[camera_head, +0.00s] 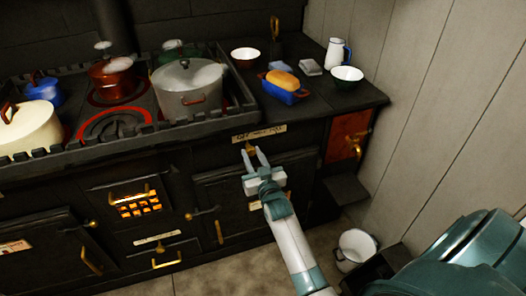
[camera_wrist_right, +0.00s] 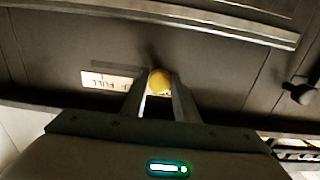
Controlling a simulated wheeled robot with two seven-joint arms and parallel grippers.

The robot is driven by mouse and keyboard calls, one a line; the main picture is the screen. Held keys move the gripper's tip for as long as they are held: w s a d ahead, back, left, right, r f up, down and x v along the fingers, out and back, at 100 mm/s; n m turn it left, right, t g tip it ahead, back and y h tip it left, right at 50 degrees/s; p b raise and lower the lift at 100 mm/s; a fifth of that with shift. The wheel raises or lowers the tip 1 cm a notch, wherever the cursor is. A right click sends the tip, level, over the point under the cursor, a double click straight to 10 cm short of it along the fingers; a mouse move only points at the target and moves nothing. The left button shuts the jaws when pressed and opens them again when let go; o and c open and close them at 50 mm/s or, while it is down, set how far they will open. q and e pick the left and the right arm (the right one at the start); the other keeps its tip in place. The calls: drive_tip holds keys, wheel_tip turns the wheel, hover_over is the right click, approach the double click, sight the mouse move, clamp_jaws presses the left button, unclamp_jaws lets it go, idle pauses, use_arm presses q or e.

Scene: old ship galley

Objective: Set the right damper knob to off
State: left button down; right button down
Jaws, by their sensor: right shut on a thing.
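The right damper knob (camera_head: 249,147) is a small brass knob on the dark stove front, just under a pale label plate (camera_head: 258,133). The plate's lettering is too blurred to read fully in the head view. In the right wrist view the round yellow knob (camera_wrist_right: 160,81) sits between the two fingers of my right gripper (camera_wrist_right: 159,92). My left gripper is out of view.
Pots stand on the stovetop above, including a grey pot (camera_head: 190,88) near the front rail. A blue loaf pan (camera_head: 283,87), bowls and a white jug (camera_head: 337,54) stand at the right. A white bucket (camera_head: 355,248) is on the floor. A plank wall closes off the right side.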

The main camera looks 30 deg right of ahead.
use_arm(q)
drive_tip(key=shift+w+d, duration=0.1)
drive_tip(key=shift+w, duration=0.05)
use_arm(e)
drive_tip(key=shift+w+a, duration=0.15)
drive_tip(key=shift+a, duration=0.6)
drive_tip(key=c, duration=1.4)
unclamp_jaws()
drive_tip(key=shift+a, duration=0.2)
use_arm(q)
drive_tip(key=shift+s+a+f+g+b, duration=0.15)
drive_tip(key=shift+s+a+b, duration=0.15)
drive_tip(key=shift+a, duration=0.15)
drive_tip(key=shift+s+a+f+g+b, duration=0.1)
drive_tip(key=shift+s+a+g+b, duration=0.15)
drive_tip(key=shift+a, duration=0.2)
use_arm(e)
drive_tip(key=v, duration=1.7)
drive_tip(key=shift+s, duration=0.2)
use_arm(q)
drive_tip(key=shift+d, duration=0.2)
